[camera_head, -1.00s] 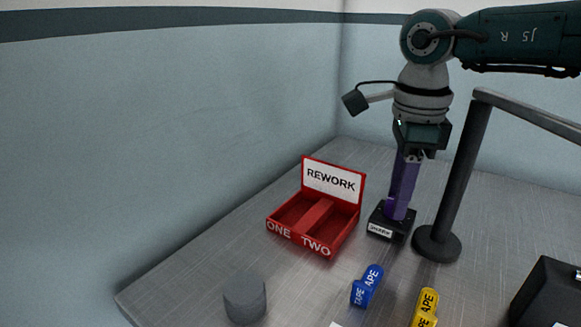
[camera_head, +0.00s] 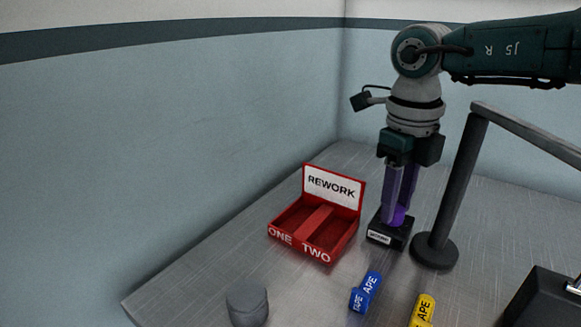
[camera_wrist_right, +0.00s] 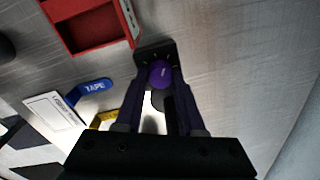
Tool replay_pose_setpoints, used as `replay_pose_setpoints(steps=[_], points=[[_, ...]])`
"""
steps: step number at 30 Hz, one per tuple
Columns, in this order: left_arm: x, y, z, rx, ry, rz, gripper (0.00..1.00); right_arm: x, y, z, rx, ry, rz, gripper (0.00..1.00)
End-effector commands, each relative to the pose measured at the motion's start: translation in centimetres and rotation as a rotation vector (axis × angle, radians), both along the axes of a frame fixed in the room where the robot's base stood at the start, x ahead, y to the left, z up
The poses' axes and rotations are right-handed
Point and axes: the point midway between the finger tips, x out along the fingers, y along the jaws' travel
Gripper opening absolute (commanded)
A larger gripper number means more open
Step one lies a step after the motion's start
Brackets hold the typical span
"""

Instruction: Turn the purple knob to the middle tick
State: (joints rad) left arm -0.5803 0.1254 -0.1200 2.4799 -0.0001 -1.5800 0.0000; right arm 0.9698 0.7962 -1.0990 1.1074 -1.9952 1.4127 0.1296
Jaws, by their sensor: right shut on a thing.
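The purple knob (camera_wrist_right: 161,74) sits on a small black box (camera_head: 380,228) with a white label on its front. In the head view the knob (camera_head: 396,216) is mostly hidden by my fingers. My right gripper (camera_head: 397,205) comes down from above with its purple fingers on the knob. In the right wrist view the right gripper (camera_wrist_right: 160,85) has one finger on each side of the knob and is shut on it. Short tick marks show on the box top beyond the knob, too small to read the knob's setting. My left gripper is not in view.
A red REWORK tray (camera_head: 316,248) stands left of the box. A dark post (camera_head: 455,185) with a round base stands close on its right. Blue tape (camera_head: 366,292), yellow tape (camera_head: 422,311), a grey cylinder (camera_head: 247,306) and a black case (camera_head: 546,300) are nearer.

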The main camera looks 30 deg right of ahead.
Motion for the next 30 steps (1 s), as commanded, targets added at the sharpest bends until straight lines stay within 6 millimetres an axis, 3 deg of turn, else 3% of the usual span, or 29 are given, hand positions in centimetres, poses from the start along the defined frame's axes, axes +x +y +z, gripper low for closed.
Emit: replay_pose_setpoints(steps=[18, 30], points=[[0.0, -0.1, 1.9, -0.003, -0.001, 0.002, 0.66, 0.1, 0.1, 0.2, 0.001, 0.002, -0.585, 0.00], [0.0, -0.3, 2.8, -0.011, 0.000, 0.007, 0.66, 0.1, 0.0, 0.2, 0.001, 0.001, -0.879, 0.00]])
